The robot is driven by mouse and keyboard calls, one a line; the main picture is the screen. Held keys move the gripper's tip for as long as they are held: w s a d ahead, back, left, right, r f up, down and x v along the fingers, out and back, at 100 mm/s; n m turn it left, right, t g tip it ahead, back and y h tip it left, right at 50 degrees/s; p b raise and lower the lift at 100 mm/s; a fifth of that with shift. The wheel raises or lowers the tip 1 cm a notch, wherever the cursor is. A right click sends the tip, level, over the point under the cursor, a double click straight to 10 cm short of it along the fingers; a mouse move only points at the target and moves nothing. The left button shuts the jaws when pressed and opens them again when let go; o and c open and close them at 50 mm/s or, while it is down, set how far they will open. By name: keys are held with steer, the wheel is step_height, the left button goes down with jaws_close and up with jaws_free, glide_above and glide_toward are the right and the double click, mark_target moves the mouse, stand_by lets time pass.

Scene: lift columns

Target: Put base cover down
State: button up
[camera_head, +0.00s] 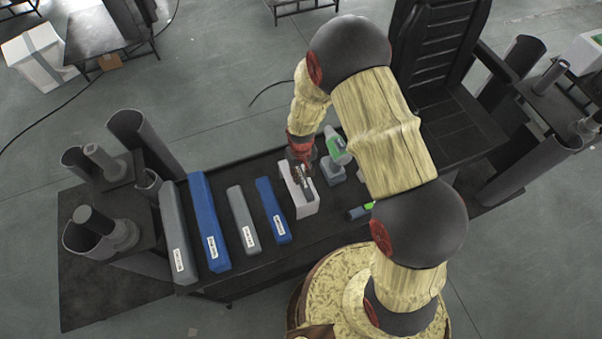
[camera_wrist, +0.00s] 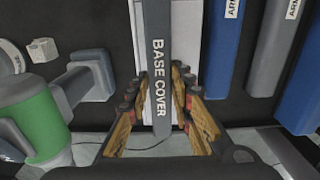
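The base cover is a grey bar with white "BASE COVER" lettering (camera_wrist: 157,60) and fills the middle of the wrist view. It lies lengthwise over a narrow white holder (camera_wrist: 138,25), whose sides show on both sides of it. In the head view the white holder (camera_head: 306,209) stands on the dark table, with my gripper (camera_head: 303,178) low over its far end. In the wrist view the fingers (camera_wrist: 157,90) are spread on either side of the cover, with visible gaps. Contact at the fingertips is not clear.
Left of the holder lie blue and grey labelled column parts (camera_head: 275,210), (camera_head: 243,220), (camera_head: 209,222), (camera_head: 177,230). A green-and-grey tool (camera_head: 337,148) stands close on the right, on a grey stand (camera_head: 333,171). Another green-tipped tool (camera_head: 358,212) lies near the front edge.

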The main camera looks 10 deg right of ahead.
steer(key=o, duration=0.5)
steer(key=shift+r, duration=0.15)
step_height(320, 180, up, 23)
steer(key=d+t+b, duration=0.1)
steer(key=d, duration=0.1)
steer(key=s+d+r+t, duration=0.1)
steer(key=s+d+r, duration=0.1)
steer(key=s+r, duration=0.4)
steer(key=s+d+r+m+t, duration=0.1)
steer(key=s+d+r+t, duration=0.1)
steer(key=s+r, duration=0.5)
steer(key=s+d+r+m+t, duration=0.1)
steer(key=s+d+r, duration=0.2)
steer(key=s+r, duration=0.3)
steer(key=shift+s+d+r+t, duration=0.15)
steer(key=shift+s+r, duration=0.05)
steer(key=shift+r, duration=0.2)
steer(key=shift+s+d+r+t, duration=0.1)
steer(key=shift+s+r+t, duration=0.05)
steer(key=shift+r, duration=0.25)
step_height(320, 180, down, 23)
steer(key=b, duration=2.3)
steer(key=shift+r, duration=0.15)
